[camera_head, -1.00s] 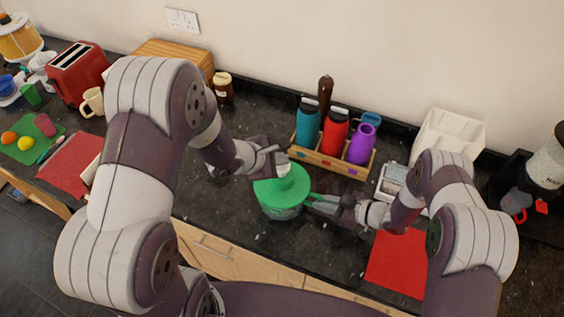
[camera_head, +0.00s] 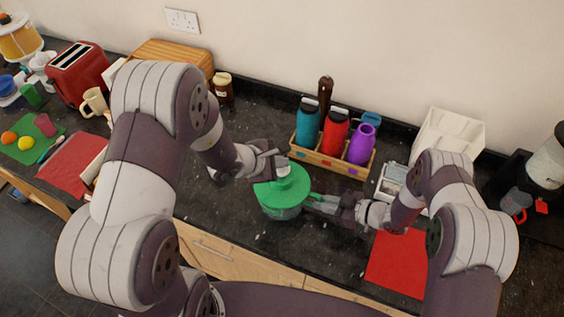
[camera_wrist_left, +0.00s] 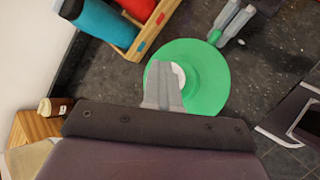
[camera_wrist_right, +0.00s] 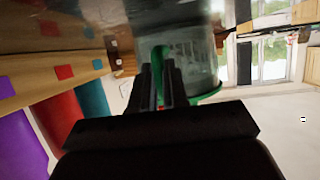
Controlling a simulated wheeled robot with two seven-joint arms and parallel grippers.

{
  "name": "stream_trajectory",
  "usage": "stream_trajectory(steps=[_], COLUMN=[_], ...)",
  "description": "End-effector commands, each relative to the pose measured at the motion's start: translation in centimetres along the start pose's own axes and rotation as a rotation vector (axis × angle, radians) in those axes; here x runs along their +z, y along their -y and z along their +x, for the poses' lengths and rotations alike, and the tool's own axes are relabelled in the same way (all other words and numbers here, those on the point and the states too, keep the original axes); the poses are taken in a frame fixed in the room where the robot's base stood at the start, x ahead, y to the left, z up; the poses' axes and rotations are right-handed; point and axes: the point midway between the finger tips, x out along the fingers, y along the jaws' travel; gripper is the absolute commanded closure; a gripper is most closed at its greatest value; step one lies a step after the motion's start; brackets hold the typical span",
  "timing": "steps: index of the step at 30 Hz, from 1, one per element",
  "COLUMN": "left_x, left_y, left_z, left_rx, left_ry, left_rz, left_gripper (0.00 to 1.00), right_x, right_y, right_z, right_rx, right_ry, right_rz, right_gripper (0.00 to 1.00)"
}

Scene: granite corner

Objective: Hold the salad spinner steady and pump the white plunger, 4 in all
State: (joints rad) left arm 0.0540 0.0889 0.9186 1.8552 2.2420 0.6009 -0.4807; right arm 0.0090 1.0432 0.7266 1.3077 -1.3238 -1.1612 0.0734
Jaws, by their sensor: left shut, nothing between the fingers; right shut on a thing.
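The salad spinner has a green lid (camera_head: 288,187) and a clear bowl (camera_head: 283,212), and stands upright on the dark counter. Its white plunger (camera_head: 283,169) shows at the top of the lid; in the left wrist view the plunger (camera_wrist_left: 179,74) is partly hidden by my fingers. My left gripper (camera_head: 274,158) is shut and empty, its fingertips over or beside the plunger; I cannot tell if they touch. My right gripper (camera_head: 312,202) is shut on the spinner's green side handle (camera_wrist_right: 159,62), to the right of the bowl.
A wooden caddy (camera_head: 330,162) with teal, red and purple bottles stands just behind the spinner. A red mat (camera_head: 397,262) lies at the front right. A white bin (camera_head: 447,138) stands at the back right.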

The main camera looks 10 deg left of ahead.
Motion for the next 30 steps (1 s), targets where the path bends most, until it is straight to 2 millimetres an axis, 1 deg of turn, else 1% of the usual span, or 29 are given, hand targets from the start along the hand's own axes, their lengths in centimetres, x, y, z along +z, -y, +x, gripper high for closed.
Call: stream_trajectory(steps=[30], left_x=[-0.6], left_y=[0.68], left_z=[0.72], left_rx=[-0.004], left_ry=[-0.002], left_rz=[-0.001], left_gripper=[1.0], right_x=[-0.04], right_y=[-0.03], right_z=[0.0], right_rx=[0.0], right_ry=[-0.001], right_rz=[-0.001], right_gripper=[1.0])
